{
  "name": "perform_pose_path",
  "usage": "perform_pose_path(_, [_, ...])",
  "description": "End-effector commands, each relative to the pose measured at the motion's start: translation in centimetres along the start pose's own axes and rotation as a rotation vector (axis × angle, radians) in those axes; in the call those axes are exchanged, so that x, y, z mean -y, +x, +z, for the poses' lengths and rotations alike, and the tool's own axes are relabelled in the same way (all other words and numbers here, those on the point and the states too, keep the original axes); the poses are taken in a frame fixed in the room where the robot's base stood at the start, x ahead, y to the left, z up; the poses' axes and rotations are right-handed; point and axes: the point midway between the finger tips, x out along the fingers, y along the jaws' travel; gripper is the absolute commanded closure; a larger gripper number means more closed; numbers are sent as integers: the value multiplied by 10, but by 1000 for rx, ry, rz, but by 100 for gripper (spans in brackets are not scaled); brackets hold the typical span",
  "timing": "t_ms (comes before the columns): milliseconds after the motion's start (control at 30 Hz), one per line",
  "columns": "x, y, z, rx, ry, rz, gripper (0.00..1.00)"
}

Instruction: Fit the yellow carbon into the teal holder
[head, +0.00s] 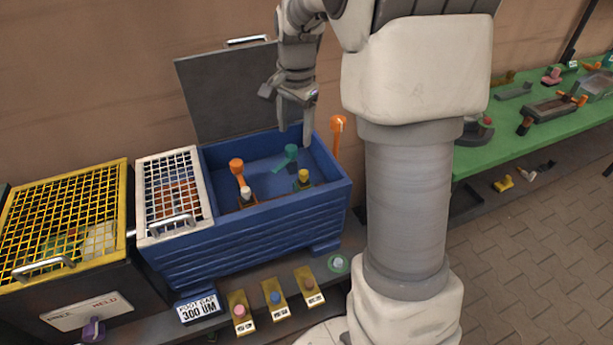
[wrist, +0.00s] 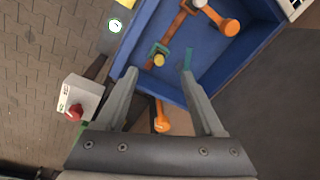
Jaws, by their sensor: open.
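A yellow knob-like piece (head: 303,176), which looks like the yellow carbon, stands inside the blue bin on a small dark base. In the wrist view the yellow piece (wrist: 159,60) shows with teal beside it; whether it is seated in anything I cannot tell. A teal piece with a rounded head (head: 290,152), which looks like the teal holder, is just behind it. Part of the teal piece (wrist: 188,58) shows by the right fingertip in the wrist view. My gripper (head: 294,134) is open and empty, pointing down above the bin's back part.
The blue bin (head: 250,250) has its grey lid (head: 228,92) raised behind. An orange lever (head: 237,168) with a white-topped piece (head: 246,193) is inside at left. Another orange handle (head: 337,128) rises at the bin's back right. A white mesh cover (head: 172,190) closes the left section.

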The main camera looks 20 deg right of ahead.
Motion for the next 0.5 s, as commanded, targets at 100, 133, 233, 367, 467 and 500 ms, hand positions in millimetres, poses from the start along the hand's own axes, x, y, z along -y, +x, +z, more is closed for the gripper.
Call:
perform_pose_path(100, [-18, -36, 26, -32, -147, -48, 30])
perform_pose_path(133, [-22, -44, 32, -40, -184, -58, 30])
perform_pose_path(233, [-39, -66, 53, -70, -307, -91, 30])
perform_pose_path(367, [-64, -88, 80, -116, -465, -128, 30])
perform_pose_path(467, [-84, -100, 101, -155, -590, -153, 30])
perform_pose_path(500, [-92, -104, 108, -171, -639, -162, 30])
